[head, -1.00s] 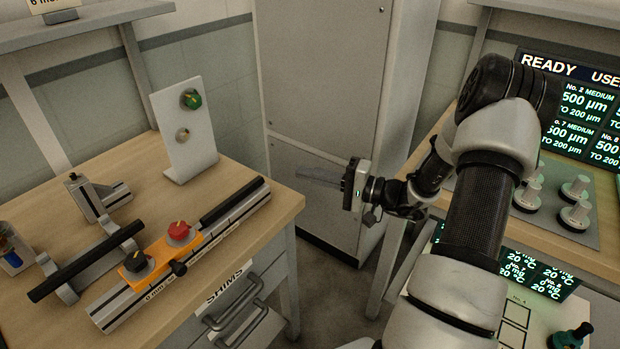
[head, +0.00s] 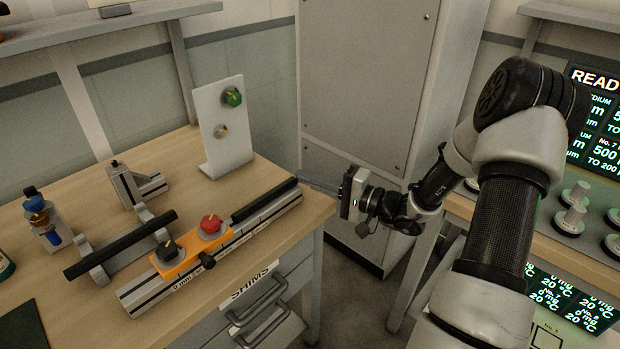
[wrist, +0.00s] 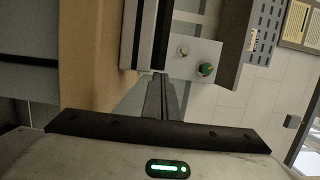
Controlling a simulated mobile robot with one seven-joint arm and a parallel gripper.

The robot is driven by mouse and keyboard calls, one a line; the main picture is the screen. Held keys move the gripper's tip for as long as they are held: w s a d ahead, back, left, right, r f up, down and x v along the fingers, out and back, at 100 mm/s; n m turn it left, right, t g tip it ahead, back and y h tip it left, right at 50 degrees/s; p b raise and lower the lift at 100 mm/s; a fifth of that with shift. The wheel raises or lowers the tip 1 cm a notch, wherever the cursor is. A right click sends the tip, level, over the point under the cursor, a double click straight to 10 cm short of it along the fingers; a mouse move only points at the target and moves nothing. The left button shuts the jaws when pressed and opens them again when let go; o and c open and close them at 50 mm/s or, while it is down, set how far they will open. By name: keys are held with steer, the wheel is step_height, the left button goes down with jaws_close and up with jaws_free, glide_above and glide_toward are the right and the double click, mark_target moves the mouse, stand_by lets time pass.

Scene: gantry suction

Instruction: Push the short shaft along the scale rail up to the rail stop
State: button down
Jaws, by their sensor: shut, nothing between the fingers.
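The short shaft (head: 264,201) is a black rod lying along the right part of the pale scale rail (head: 140,299). An orange block (head: 184,261) with a black knob and a red knob sits on the rail to its left. It is the likely rail stop. I cannot tell whether the shaft's left end touches it. My gripper (head: 308,186) is shut and empty, its thin fingers pointing left close to the rail's right end. In the wrist view the shut fingers (wrist: 160,92) point toward the end of the rail (wrist: 147,40); contact is not clear.
A longer black shaft (head: 122,244) rests on grey supports left of the rail. An upright white plate (head: 222,150) with green and beige knobs stands behind it. A grey cabinet (head: 365,80) is behind my gripper; a drawer labelled SHIMS is below the bench.

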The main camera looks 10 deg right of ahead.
steer(key=shift+s+a+b, duration=0.4)
steer(key=shift+s+a, duration=0.35)
steer(key=shift+a, duration=0.35)
